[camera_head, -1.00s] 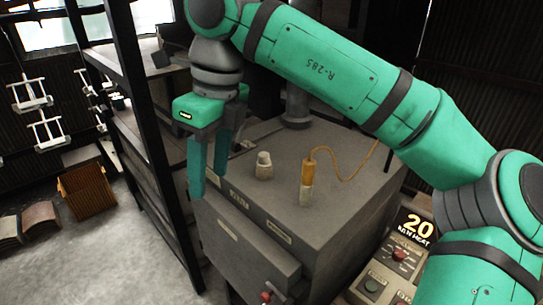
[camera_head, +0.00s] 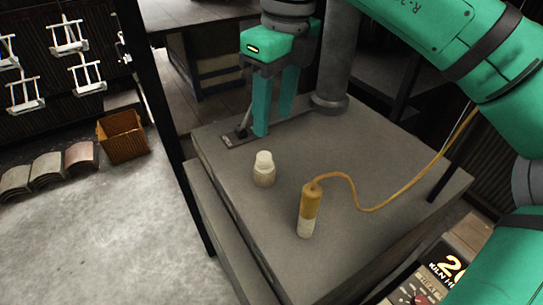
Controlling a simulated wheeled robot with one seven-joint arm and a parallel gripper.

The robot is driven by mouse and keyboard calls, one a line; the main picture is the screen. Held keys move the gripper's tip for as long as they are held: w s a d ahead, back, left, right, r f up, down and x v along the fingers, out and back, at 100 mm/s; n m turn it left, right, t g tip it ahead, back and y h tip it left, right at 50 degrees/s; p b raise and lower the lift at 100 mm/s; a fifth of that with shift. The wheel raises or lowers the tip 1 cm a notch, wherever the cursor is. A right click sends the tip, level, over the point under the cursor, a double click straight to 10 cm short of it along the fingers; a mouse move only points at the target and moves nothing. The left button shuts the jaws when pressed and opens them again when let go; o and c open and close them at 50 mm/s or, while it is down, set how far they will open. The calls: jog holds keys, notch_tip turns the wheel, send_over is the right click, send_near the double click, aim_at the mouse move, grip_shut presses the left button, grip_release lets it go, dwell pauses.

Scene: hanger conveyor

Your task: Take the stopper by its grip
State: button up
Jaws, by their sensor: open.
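A small pale piece (camera_head: 264,172) with a narrower, lighter knob on top stands upright on the grey cabinet top (camera_head: 400,200); it fits a stopper with a grip. I cannot tell for sure which of the two is the stopper. My gripper (camera_head: 274,122) is open and empty, with its two green fingers pointing down. In the picture it is behind the pale piece and apart from it.
A dark plate with a small lever (camera_head: 242,132) lies at the cabinet's back left, close to my fingers. A thick grey post (camera_head: 338,60) rises behind my gripper. The orange cord (camera_head: 395,202) loops across the right side. A dark upright (camera_head: 150,90) stands at left.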

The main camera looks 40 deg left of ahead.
send_over(264, 156)
jog(key=w+d, duration=0.1)
notch_tip(264, 156, down, 4)
jog(key=shift+d+f, duration=0.15)
jog(key=shift+f, duration=0.1)
jog(key=f, duration=0.3)
jog(key=s+a+f, duration=0.1)
jog(key=f, duration=0.1)
jog(key=shift+w+f, duration=0.15)
jog(key=shift+f, duration=0.05)
jog(key=c, duration=1.1)
